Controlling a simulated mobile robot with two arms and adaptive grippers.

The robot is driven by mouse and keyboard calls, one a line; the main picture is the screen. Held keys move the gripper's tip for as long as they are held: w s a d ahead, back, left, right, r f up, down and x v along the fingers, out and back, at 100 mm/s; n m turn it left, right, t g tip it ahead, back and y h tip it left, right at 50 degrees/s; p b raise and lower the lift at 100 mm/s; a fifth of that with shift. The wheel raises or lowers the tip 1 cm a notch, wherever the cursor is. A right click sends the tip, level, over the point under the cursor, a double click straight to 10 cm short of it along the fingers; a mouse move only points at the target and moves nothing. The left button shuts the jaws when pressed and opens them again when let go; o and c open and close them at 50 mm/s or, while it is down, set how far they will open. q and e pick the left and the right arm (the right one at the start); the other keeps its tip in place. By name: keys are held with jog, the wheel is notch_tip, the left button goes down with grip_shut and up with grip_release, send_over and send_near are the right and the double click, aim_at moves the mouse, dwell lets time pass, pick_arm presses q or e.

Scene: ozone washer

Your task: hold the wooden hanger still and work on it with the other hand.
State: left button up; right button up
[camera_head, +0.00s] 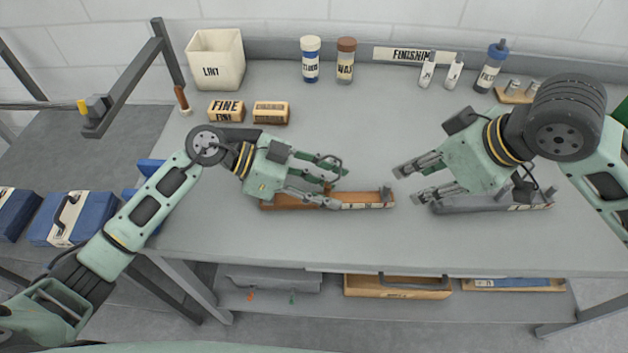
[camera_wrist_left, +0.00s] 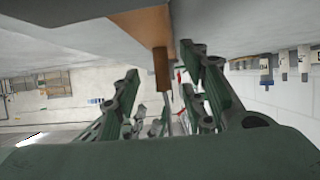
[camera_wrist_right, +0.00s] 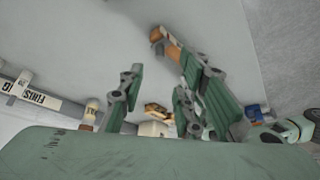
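A long brown wooden piece (camera_head: 372,198), which I take for the wooden hanger, lies on the grey bench with small dark marks along its front edge. Its full shape is partly hidden by my left gripper (camera_head: 335,184), which is over its left half with the fingers apart. In the left wrist view, brown wood (camera_wrist_left: 161,68) and a thin rod show between the parted fingers. My right gripper (camera_head: 420,179) is open and empty, a little right of the wood's right end. The right wrist view shows an orange-brown end (camera_wrist_right: 158,34) beyond its fingers.
A grey flat piece (camera_head: 480,204) lies below the right gripper. FINE blocks (camera_head: 226,110), a LINT bin (camera_head: 216,60), a WAX bottle (camera_head: 345,62) and several other bottles stand at the back. The mid-bench behind the grippers is clear.

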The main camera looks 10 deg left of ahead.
aim_at(387, 189)
pick_arm(q)
grip_shut()
pick_arm(e)
jog(key=c, duration=0.5)
jog(key=shift+w+d+f+m, duration=0.1)
jog(key=shift+d+f+m, duration=0.1)
jog(key=shift+m, duration=0.1)
jog(key=shift+c, duration=1)
pick_arm(q)
jog(key=shift+d, duration=0.1)
pick_arm(e)
jog(key=d+m+y, duration=0.1)
jog(key=d+m, duration=0.1)
jog(key=m, duration=0.1)
jog(key=w+d+f+m+g+y, duration=0.1)
jog(key=d+m+y, duration=0.1)
jog(key=m, duration=0.2)
jog(key=w+d+m+g+y, duration=0.1)
jog(key=d+m, duration=0.1)
jog(key=m, duration=0.1)
jog(key=shift+w+d+f+m+y, duration=0.2)
jog(key=shift+d+f+m+y, duration=0.1)
jog(key=shift+d+f, duration=0.05)
grip_shut()
jog(key=x, duration=0.9)
jog(key=shift+a+f, duration=0.2)
jog(key=shift+a, duration=0.15)
